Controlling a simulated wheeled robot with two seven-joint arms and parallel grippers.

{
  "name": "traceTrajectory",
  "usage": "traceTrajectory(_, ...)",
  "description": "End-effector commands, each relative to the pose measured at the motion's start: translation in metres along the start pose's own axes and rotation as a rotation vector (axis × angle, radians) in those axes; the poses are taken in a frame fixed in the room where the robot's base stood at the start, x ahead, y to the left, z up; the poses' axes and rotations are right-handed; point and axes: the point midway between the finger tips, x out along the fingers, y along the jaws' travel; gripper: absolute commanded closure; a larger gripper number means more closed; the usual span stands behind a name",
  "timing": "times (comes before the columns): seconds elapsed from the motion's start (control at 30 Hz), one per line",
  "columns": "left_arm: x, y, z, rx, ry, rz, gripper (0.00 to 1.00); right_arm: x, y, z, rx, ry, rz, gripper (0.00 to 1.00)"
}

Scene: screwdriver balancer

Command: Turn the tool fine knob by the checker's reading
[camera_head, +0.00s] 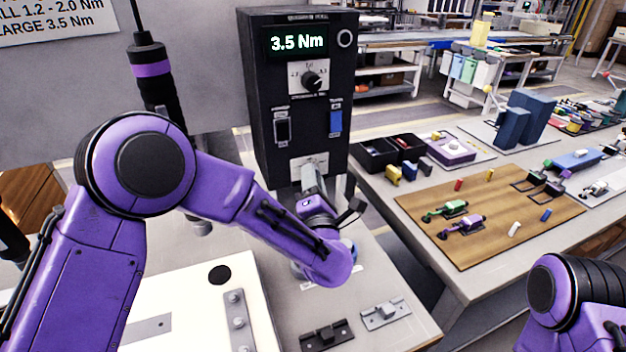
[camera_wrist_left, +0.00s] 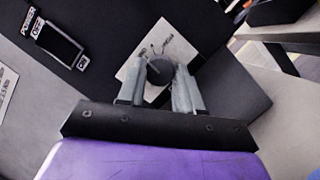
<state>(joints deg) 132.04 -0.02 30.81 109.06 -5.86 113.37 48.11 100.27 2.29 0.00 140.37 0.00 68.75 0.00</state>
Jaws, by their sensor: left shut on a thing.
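The black checker box (camera_head: 262,60) stands upright on the bench, and its lit display (camera_head: 297,41) reads 3.5 Nm. A round dial (camera_head: 312,81) with a scale sits below the display. Lower on the box is a pale plate (camera_head: 304,163). My left gripper (camera_head: 311,178) reaches this plate from the front. In the left wrist view its two grey fingers (camera_wrist_left: 160,76) are shut on a dark round knob (camera_wrist_left: 157,70) on the marked plate. A dark screwdriver (camera_head: 152,70) with a purple band hangs at left. My right gripper is out of view.
A black switch (camera_head: 282,127) and a blue switch (camera_head: 336,120) flank the box front. A wall sign (camera_head: 55,18) lists torque values, including LARGE 3.5 Nm. Metal fixtures (camera_head: 384,313) lie on the near bench. A wooden board (camera_head: 500,240) with small parts is at right.

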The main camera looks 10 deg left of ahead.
Motion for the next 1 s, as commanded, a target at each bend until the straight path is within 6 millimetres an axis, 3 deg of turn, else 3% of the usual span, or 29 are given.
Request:
traceTrajectory(0.6, 0.0, 0.004, 0.001, 0.361, -0.019, -0.121, 0.96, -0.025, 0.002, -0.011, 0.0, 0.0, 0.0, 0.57)
traceTrajectory(1.0, 0.0, 0.003, 0.0, 0.454, -0.024, -0.151, 0.96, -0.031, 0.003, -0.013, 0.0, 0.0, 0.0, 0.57)
